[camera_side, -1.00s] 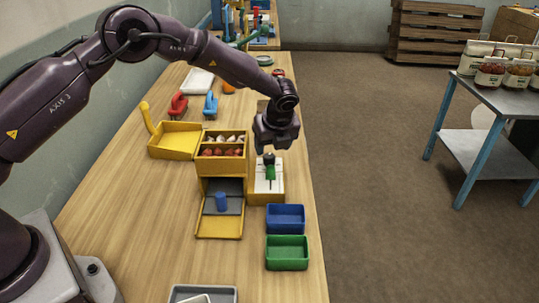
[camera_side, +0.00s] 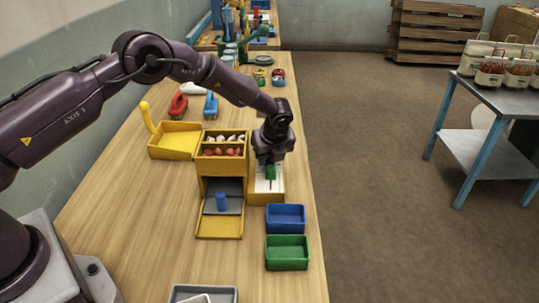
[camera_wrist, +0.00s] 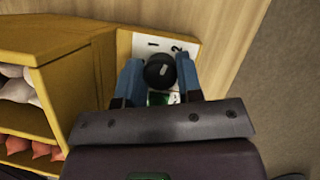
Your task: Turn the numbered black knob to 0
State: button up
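The black knob (camera_wrist: 160,70) is round with a small pale mark on top. It sits on a white plate (camera_wrist: 146,46), where the black numerals 1 and 2 show beyond it; I see no 0. My gripper (camera_wrist: 160,74) has its blue fingers on either side of the knob, very close to it. I cannot tell whether they press on it. In the side view my gripper (camera_side: 270,160) is low over the white plate (camera_side: 261,186) of the yellow box, hiding the knob there. A green part (camera_side: 270,172) shows just below the gripper.
Left of the plate stands a yellow shelf box (camera_side: 220,166) holding red and white items, close to my gripper. A blue bin (camera_side: 285,218) and a green bin (camera_side: 287,253) stand nearer the camera. Bare table (camera_side: 140,225) lies to the left.

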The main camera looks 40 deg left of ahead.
jog(key=n+g, duration=0.1)
jog(key=n, duration=0.3)
jog(key=shift+n+g+y, duration=0.3)
jog(key=shift+g, duration=0.1)
jog(key=o, duration=0.9)
jog(key=v, duration=1.3)
